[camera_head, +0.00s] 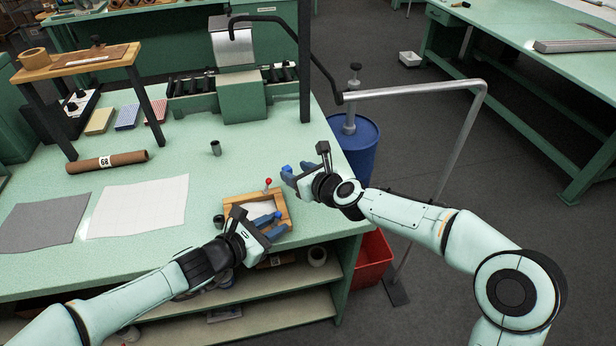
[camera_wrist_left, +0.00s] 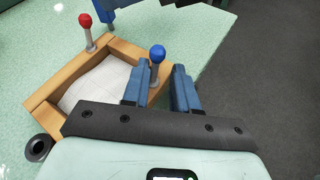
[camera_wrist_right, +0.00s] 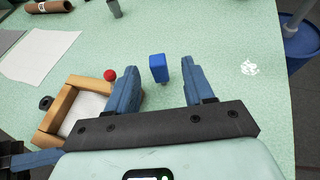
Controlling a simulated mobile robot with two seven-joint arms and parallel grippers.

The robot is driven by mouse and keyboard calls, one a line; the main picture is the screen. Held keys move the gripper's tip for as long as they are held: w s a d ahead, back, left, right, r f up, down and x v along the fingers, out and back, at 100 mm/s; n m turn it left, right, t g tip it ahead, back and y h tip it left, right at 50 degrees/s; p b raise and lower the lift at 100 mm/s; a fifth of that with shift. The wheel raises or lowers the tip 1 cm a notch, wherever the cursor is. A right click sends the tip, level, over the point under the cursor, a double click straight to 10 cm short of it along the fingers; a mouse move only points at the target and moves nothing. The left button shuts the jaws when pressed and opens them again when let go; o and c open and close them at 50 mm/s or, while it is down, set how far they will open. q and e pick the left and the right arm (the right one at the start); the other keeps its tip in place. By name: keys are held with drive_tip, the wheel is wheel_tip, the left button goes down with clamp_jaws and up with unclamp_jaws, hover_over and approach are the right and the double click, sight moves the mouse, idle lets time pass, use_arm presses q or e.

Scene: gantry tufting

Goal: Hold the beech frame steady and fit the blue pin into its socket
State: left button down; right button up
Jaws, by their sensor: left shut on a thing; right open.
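The open beech frame (camera_head: 233,201) lies near the table's front right edge, with white sheet inside. A red-headed pin (camera_head: 268,183) stands at its far side. A blue round-headed pin (camera_wrist_left: 157,54) stands upright by its right rail, beside my left fingers; I cannot tell how deep it sits. My left gripper (camera_head: 279,223) is shut on the frame's right rail (camera_wrist_left: 124,49), one finger inside. My right gripper (camera_head: 294,174) is open and empty above the table, right of the frame. A blue block (camera_wrist_right: 158,68) shows between and beyond its fingers, apparently untouched.
A dark round cup (camera_wrist_left: 38,147) is beside the frame. A grey cup (camera_head: 215,148), a white sheet (camera_head: 137,207) and a brown roll (camera_head: 107,161) lie further left. A blue drum (camera_head: 357,145) and a metal rail (camera_head: 420,89) stand off the table's right edge.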

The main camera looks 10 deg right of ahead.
drive_tip(key=shift+v, duration=2.5)
drive_tip(key=shift+s, duration=0.1)
drive_tip(key=shift+s+d+f, duration=0.5)
drive_tip(key=shift+s+f, duration=0.1)
drive_tip(key=shift+s, duration=0.2)
drive_tip(key=shift+x, duration=3.2)
drive_tip(key=shift+a+x, duration=0.2)
drive_tip(key=shift+x, duration=1.2)
drive_tip(key=shift+a+x, duration=0.15)
drive_tip(key=shift+x, duration=1.2)
drive_tip(key=shift+s, duration=0.1)
clamp_jaws()
